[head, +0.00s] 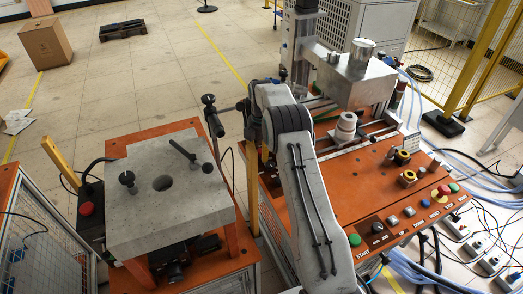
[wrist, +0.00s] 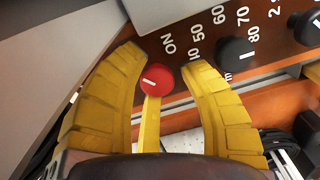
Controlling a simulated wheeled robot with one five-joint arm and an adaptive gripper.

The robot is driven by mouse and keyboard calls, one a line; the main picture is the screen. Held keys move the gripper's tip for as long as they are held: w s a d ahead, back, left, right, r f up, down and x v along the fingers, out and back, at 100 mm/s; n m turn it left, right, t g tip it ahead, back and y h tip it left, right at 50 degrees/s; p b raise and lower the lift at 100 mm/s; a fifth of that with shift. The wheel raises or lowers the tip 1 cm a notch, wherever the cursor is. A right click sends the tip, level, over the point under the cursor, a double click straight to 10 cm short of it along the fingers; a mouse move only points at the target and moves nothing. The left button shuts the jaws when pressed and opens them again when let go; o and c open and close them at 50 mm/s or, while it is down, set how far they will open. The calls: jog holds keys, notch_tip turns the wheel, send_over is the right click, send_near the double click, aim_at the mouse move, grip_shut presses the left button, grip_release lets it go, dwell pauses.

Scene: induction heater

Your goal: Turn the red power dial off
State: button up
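The red power dial (wrist: 157,80) is a round knob on an orange panel in the wrist view, with a short white mark towards its left side. The printed word ON stands just above it. My gripper (wrist: 162,58) has two thick yellow fingers, one on each side of the dial. The fingers are apart; a gap shows between the dial and the right finger, while the left finger is very close, and I cannot tell if it touches. A narrow yellow bar shows below the dial. In the head view my arm hides the dial, and I cannot make out my gripper clearly.
A black knob (wrist: 236,52) with printed numbers is right of the dial, and another black knob stands farther right. In the head view a grey block table (head: 165,215) is at left. The orange bench (head: 350,190) at right carries several buttons and a metal block (head: 358,78).

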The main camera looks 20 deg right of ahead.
aim_at(261, 151)
jog(key=o, duration=0.3)
jog(key=shift+w+r, duration=0.1)
jog(key=shift+r, duration=0.1)
notch_tip(261, 151, up, 12)
jog(key=shift+f, duration=0.1)
dwell(0.5)
dwell(0.4)
